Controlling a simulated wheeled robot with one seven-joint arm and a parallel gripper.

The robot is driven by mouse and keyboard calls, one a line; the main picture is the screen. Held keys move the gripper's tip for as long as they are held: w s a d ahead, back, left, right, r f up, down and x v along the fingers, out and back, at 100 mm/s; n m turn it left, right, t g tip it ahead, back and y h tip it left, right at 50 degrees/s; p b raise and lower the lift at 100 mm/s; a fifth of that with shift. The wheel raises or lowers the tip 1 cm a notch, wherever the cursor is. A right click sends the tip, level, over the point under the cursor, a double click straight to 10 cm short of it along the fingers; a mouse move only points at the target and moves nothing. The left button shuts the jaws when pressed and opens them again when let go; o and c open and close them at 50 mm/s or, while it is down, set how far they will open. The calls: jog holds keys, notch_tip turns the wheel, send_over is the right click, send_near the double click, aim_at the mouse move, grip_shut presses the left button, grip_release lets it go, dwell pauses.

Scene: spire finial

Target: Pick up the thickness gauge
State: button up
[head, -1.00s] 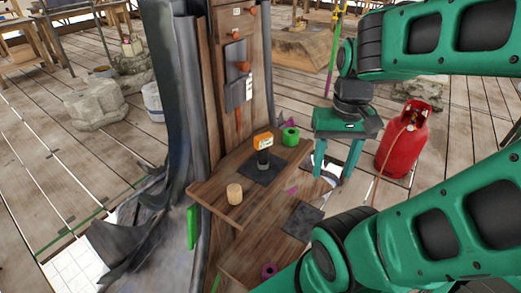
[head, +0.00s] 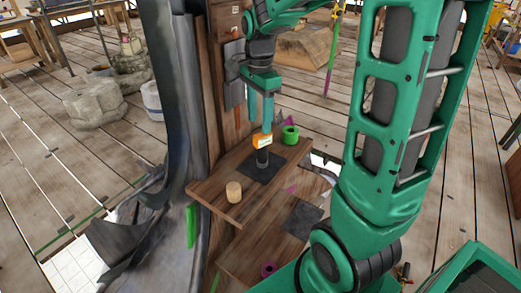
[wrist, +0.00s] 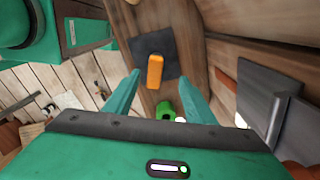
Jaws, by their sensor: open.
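In the wrist view the gauge's orange top (wrist: 155,72) shows between and beyond the two teal fingertips. I cannot tell how much height separates them.
A green ring-shaped object (head: 290,135) sits right of the gauge, and a light wooden cylinder (head: 234,192) stands to its left on the shelf (head: 215,185). An upright wooden panel (head: 222,120) rises behind.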

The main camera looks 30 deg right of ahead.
aim_at(263, 144)
notch_tip(263, 144, down, 5)
jog(key=shift+s+r, duration=0.1)
jog(key=f, duration=0.4)
jog(key=shift+s+d, duration=0.35)
jog(key=shift+f, duration=0.6)
jog(key=shift+c, duration=0.6)
grip_shut()
jog(key=shift+r, duration=0.1)
